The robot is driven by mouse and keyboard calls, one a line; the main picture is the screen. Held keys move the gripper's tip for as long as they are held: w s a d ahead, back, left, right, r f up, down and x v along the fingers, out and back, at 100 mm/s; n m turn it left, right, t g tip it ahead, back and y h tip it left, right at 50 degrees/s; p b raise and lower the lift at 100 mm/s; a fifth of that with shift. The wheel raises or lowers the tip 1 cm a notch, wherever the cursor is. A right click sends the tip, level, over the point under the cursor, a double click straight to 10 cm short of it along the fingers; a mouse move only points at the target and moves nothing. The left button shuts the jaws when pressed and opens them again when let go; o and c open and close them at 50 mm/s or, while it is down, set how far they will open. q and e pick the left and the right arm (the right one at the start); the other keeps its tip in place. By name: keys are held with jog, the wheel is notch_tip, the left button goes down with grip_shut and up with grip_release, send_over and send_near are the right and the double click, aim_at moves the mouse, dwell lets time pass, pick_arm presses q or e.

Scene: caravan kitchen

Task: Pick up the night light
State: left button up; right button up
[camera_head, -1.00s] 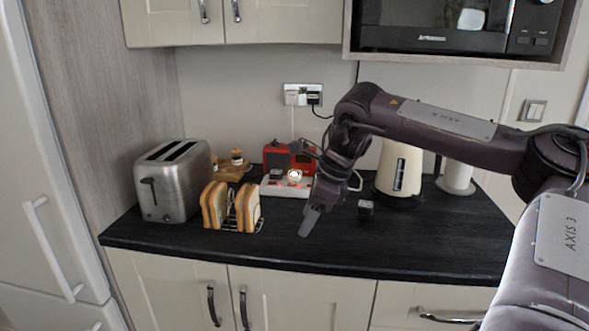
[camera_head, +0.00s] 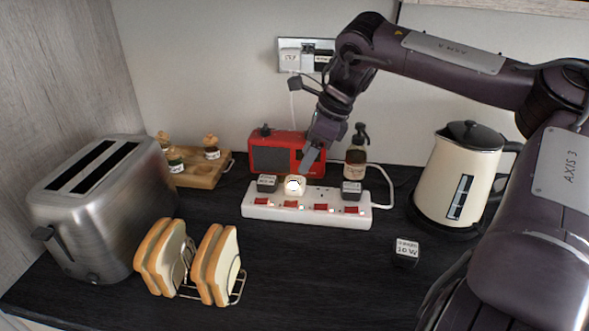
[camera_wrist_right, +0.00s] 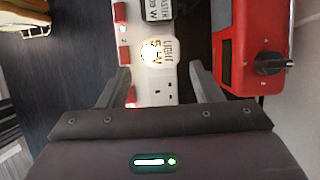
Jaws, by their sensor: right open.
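The night light (camera_head: 295,185) is a small, glowing cream plug sitting in the white power strip (camera_head: 262,211) on the dark worktop. In the right wrist view the night light (camera_wrist_right: 152,51) shows lit, with dark lettering beside its glow, just beyond the fingertips. My right gripper (camera_head: 308,163) is just above and behind the night light in the head view. In the wrist view the right gripper (camera_wrist_right: 160,75) is open, its two fingers apart on either side of the strip, with nothing between them held. My left gripper is not in view.
Black plugs flank the night light, left (camera_head: 267,183) and right (camera_head: 352,190). A red radio (camera_head: 270,157) and a bottle (camera_head: 355,160) stand behind. A toaster (camera_head: 105,205), toast rack (camera_head: 240,285), kettle (camera_head: 455,180) and loose black plug (camera_head: 406,252) are nearby.

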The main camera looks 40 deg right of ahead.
aim_at(295, 181)
jog(key=x, duration=0.2)
jog(key=shift+a+f, duration=0.1)
jog(key=shift+f, duration=0.2)
jog(key=x, duration=0.3)
jog(key=p+x, duration=0.1)
jog(key=shift+w+d+f, duration=0.1)
jog(key=shift+d+f, duration=0.1)
jog(key=shift+d, duration=0.05)
jog(key=shift+w+a+f, duration=0.1)
jog(key=shift+a+f, duration=0.05)
jog(key=shift+f, duration=0.1)
jog(key=c, duration=0.7)
jog(key=shift+c, duration=0.2)
